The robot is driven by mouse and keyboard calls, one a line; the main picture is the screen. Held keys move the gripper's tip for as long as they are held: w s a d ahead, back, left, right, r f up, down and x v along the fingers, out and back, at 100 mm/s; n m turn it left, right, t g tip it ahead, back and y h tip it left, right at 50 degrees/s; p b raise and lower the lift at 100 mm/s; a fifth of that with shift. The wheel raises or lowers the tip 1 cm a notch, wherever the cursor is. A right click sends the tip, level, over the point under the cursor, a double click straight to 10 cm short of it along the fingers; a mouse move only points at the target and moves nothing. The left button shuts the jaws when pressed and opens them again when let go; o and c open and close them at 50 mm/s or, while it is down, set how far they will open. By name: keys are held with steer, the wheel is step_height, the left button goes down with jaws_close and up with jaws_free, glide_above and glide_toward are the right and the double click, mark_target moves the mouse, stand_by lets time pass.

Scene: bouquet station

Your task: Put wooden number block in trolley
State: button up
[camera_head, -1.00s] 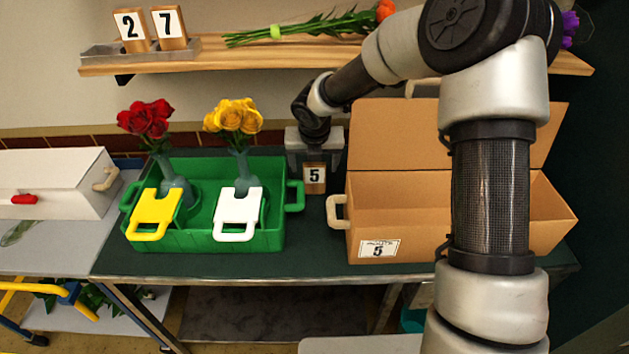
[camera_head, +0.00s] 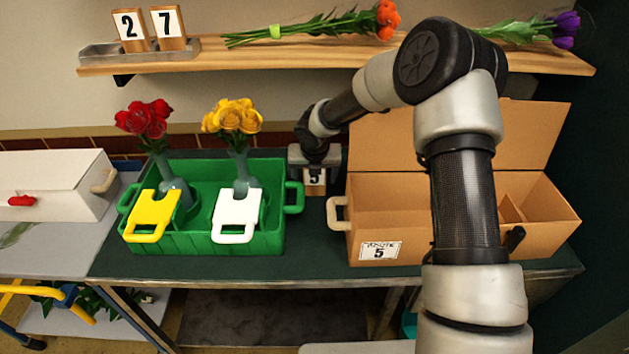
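Two more number blocks, a 2 (camera_head: 130,30) and a 7 (camera_head: 168,28), stand in a grey tray on the shelf. A grey-topped unit with yellow and blue tubes (camera_head: 50,289) at the left may be the trolley.
The green crate (camera_head: 190,241) holds vases of red and yellow roses, with yellow and white handled pieces at its front. The open cardboard box (camera_head: 400,217) stands right of my gripper. A white box (camera_head: 50,180) sits on the left unit. Flower bunches lie on the shelf (camera_head: 250,61).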

steer(key=c, duration=1.2)
steer(key=shift+o, duration=0.2)
steer(key=shift+r, duration=0.1)
